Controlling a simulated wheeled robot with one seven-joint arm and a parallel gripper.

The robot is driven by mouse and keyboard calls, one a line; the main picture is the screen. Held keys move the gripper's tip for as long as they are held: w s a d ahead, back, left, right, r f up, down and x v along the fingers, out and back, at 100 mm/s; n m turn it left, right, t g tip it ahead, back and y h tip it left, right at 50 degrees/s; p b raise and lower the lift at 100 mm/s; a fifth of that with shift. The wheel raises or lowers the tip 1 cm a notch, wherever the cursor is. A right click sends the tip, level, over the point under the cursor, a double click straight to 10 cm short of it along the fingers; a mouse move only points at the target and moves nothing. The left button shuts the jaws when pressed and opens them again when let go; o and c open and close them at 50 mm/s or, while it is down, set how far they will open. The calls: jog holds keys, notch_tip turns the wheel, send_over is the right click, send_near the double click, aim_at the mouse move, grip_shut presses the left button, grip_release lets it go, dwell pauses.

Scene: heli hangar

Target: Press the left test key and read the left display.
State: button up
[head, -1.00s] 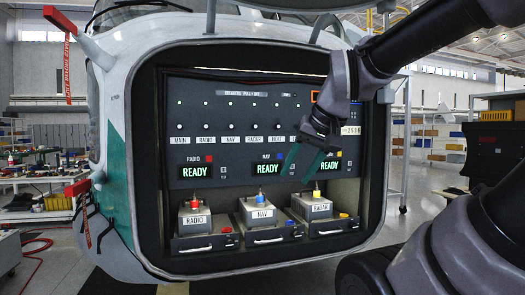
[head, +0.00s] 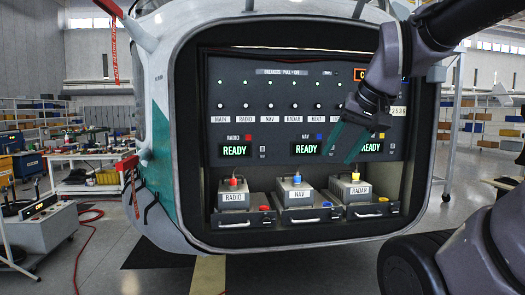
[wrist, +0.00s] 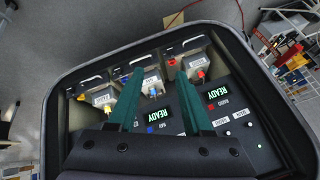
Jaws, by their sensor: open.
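The left display (head: 234,150), under the RADIO label, reads READY in green. The small left test key (head: 262,149) sits just right of it on the dark panel. The middle display (head: 306,149), under NAV, also reads READY. My gripper (head: 341,157) is open and empty, its teal fingers in front of the panel between the NAV and RADAR displays, partly covering the RADAR one. It is right of the left test key and apart from it. In the wrist view the open fingers (wrist: 160,73) spread across the bay, with the RADIO display (wrist: 211,90) beyond the right finger.
Below the displays stand the RADIO unit (head: 233,197), NAV unit (head: 296,195) and RADAR unit (head: 350,190) on trays with handles. The bay's thick rim (head: 185,150) surrounds the panel. A grey cart (head: 38,235) and a red hose lie at left. Floor in front is partly clear.

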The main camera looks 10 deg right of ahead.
grip_shut()
dwell(1.6)
